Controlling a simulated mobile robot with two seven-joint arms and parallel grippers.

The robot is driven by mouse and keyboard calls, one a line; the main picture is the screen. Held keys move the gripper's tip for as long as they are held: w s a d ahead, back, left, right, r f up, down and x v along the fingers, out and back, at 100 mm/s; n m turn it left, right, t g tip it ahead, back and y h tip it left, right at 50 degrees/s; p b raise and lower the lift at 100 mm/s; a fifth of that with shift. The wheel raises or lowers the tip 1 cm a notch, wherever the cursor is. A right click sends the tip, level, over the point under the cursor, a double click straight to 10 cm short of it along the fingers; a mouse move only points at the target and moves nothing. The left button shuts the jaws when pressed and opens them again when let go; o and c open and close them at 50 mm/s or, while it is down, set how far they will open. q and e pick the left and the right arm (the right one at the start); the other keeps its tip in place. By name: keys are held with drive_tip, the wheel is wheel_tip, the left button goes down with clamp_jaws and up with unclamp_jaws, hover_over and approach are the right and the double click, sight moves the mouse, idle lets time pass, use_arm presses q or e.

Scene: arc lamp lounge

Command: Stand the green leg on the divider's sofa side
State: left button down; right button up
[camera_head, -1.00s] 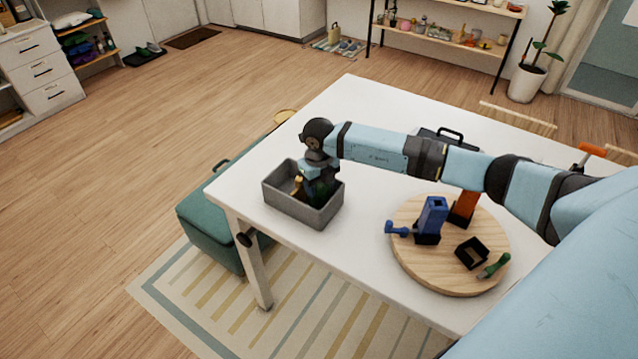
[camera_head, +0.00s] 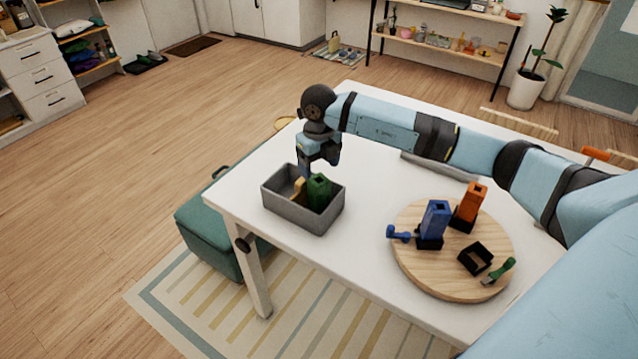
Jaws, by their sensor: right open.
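The green leg (camera_head: 319,191) stands roughly upright in the grey box (camera_head: 303,214), towards its right part. A small tan piece (camera_head: 299,188) shows beside it on the left; I cannot tell whether it belongs to a divider. My right gripper (camera_head: 319,168) is open and empty, just above the box and behind the top of the green leg, apparently clear of it. The box's inner floor and the leg's lower end are hidden by the front wall. My left gripper is out of view.
A round wooden board (camera_head: 420,273) on the white table (camera_head: 300,255) bears a blue leg (camera_head: 434,221), an orange leg (camera_head: 470,203), an empty black socket (camera_head: 475,258) and a green-handled piece (camera_head: 499,271). A teal bench (camera_head: 206,232) stands left of the table.

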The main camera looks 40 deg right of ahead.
drive_tip(key=s+a+m+t+y, duration=0.1)
drive_tip(key=s+a+m+y, duration=0.1)
drive_tip(key=s+a+y, duration=0.5)
drive_tip(key=s+a+m+t+y, duration=0.1)
drive_tip(key=a+y, duration=0.4)
drive_tip(key=a, duration=0.6)
drive_tip(key=s+a+m+t+y, duration=0.2)
drive_tip(key=s+a+y, duration=0.3)
drive_tip(key=a, duration=0.4)
drive_tip(key=s+d+f+m+t+h, duration=0.2)
drive_tip(key=s+d+f+m+h, duration=0.1)
drive_tip(key=f+m, duration=0.4)
drive_tip(key=s+d+f+m+t+h, duration=0.2)
drive_tip(key=s+f+m+h, duration=0.4)
drive_tip(key=m, duration=0.5)
drive_tip(key=s+d+f+m+t+h, duration=0.2)
drive_tip(key=s+d+f+m+h, duration=0.2)
drive_tip(key=f+m, duration=0.5)
drive_tip(key=shift+s+d+m+t+h, duration=0.4)
drive_tip(key=shift+s+m, duration=0.1)
drive_tip(key=shift+r, duration=0.15)
